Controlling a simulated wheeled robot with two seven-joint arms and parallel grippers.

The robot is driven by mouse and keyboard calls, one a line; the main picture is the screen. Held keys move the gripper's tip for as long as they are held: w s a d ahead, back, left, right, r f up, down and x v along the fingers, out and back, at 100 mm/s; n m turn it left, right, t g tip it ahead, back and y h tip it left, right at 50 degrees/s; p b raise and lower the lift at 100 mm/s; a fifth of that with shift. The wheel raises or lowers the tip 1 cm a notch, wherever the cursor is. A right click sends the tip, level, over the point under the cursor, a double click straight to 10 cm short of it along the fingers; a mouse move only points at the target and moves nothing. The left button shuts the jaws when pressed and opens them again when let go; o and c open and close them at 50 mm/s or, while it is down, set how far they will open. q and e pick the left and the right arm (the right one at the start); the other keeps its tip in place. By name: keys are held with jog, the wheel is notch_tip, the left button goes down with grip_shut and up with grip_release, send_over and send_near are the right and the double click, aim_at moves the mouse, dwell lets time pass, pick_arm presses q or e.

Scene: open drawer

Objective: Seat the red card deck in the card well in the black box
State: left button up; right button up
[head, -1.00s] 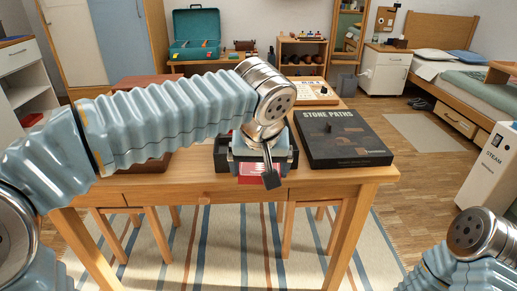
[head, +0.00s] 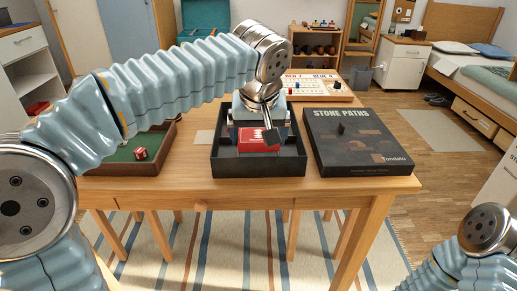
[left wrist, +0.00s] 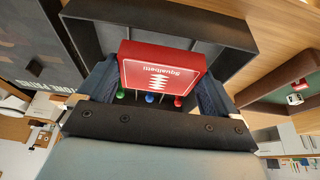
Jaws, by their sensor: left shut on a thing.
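My left gripper (head: 258,128) is shut on the red card deck (head: 257,145), above the open black box (head: 228,168) on the table. In the left wrist view the deck (left wrist: 160,70) sits between the fingers (left wrist: 155,88), with white lettering and a white pattern on its face. The black box's wall (left wrist: 225,32) runs behind it there. In the head view my wrist and gripper hide the back of the box. I cannot tell the card well apart, nor whether the deck touches the box floor. My right gripper is out of view; only part of that arm shows.
A black game box (head: 360,150) with a dark piece on it lies right of the open box. A green-lined tray (head: 110,155) with a red die (head: 140,153) is at left. A score board (head: 310,90) lies behind. Small green, blue and red pieces (left wrist: 149,99) show below the deck.

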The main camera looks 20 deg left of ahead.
aim_at(257, 154)
pick_arm(q)
jog(key=x, duration=0.4)
jog(key=shift+w+a+f, duration=0.1)
jog(key=shift+w+f, duration=0.15)
jog(key=shift+f, duration=0.1)
jog(key=shift+s+f, duration=0.15)
jog(key=shift+f, duration=0.45)
jog(key=shift+s+f+b, duration=0.15)
jog(key=shift+f+b, duration=0.55)
jog(key=shift+b, duration=0.15)
jog(key=o, duration=0.7)
jog(key=shift+f, duration=0.1)
jog(key=shift+o, duration=0.2)
jog(key=shift+r, duration=0.3)
jog(key=p+v, duration=0.2)
jog(key=v, duration=1.1)
jog(key=shift+w+p, duration=0.35)
jog(key=shift+p, duration=0.05)
jog(key=shift+r, duration=0.1)
